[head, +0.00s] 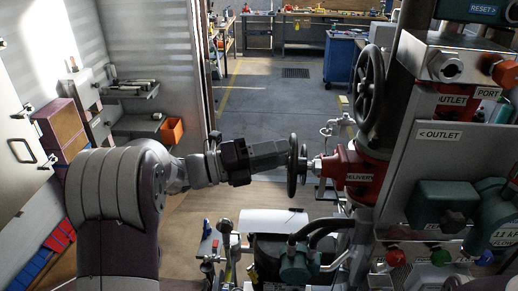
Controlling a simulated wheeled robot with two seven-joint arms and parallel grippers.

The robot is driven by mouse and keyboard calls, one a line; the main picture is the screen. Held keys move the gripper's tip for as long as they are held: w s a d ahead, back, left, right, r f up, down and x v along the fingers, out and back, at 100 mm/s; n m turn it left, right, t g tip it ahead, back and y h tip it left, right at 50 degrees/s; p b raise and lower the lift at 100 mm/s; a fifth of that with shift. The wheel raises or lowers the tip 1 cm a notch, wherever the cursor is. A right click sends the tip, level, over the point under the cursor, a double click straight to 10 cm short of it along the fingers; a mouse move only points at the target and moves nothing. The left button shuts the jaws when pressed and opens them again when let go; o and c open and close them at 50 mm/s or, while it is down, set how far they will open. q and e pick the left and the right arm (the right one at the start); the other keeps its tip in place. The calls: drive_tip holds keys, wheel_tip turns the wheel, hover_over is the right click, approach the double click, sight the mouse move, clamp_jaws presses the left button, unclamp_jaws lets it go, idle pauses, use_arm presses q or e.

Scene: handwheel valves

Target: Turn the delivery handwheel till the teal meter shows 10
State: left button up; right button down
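The delivery handwheel (292,166) is black and seen nearly edge-on. Its stem runs right into a red valve body (352,170) labelled DELIVERY. My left gripper (283,154) comes from the left and its front end is at the handwheel's near left side. Its fingertips are hard to make out against the dark wheel, so I cannot tell whether they are open or shut, or touching the rim. A teal meter (500,228) at the lower right edge is partly cut off; its tilted label seems to read 11 kPa. My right gripper is not in view.
A larger black handwheel (370,88) stands above the red valve. A grey panel (436,160) with OUTLET labels fills the right side. Hoses and machinery (290,250) lie below the handwheel. Shelves and an orange bin (172,131) are at left; the floor beyond is open.

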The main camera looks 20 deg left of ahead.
use_arm(q)
drive_tip(key=shift+w+d+m+h+b, duration=0.25)
drive_tip(key=shift+d+m+b, duration=0.35)
drive_tip(key=shift+b, duration=0.6)
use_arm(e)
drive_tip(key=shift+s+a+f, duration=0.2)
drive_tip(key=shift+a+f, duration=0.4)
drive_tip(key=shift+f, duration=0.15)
use_arm(q)
drive_tip(key=shift+w+d+r+b, duration=0.2)
drive_tip(key=shift+d+b, duration=0.15)
drive_tip(key=shift+b, duration=0.2)
drive_tip(key=shift+w+d+f, duration=0.1)
drive_tip(key=shift+w+d, duration=0.15)
drive_tip(key=shift+d, duration=0.25)
drive_tip(key=c, duration=0.6)
drive_tip(key=shift+a, duration=0.1)
clamp_jaws()
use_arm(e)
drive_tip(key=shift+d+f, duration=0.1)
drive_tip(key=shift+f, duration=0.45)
